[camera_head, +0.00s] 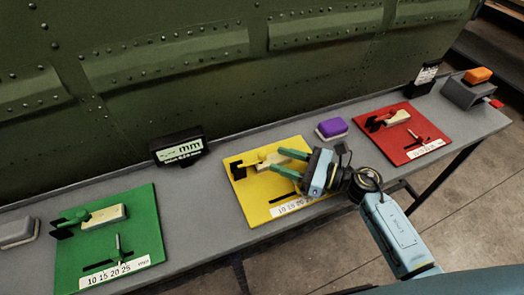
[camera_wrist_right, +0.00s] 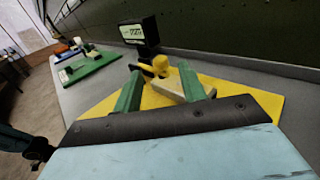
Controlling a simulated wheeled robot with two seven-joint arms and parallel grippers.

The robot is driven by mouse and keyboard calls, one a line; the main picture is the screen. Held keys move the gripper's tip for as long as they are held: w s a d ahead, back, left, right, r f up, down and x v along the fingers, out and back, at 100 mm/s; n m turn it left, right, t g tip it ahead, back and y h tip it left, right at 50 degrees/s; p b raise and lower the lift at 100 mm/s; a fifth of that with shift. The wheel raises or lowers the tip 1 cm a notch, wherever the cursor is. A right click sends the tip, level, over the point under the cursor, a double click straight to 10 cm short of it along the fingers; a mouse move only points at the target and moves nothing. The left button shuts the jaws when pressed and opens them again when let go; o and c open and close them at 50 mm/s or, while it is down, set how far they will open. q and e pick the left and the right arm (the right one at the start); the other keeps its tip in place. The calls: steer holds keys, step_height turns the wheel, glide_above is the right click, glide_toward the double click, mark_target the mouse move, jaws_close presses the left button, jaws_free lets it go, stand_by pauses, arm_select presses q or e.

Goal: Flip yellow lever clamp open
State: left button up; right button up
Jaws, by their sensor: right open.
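The yellow board (camera_head: 262,210) lies on the grey bench, with a ruler label along its front edge. On it a yellow lever clamp (camera_head: 264,158) sits by a pale block (camera_head: 279,161) and a black bracket. My right gripper (camera_head: 281,164) is over the board, with its green fingers apart and pointing at the clamp and block. In the right wrist view the yellow clamp (camera_wrist_right: 158,67) stands between the two green fingertips, and the pale block (camera_wrist_right: 173,84) is partly hidden by the right finger. Contact cannot be told. My left gripper is not in view.
A green board (camera_head: 140,215) with a clamp lies left and a red board (camera_head: 408,145) lies right. A display reading mm (camera_head: 180,147) stands behind.

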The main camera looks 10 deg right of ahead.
mark_target(262, 152)
steer(key=x, duration=0.6)
steer(key=shift+c, duration=0.2)
jaws_close()
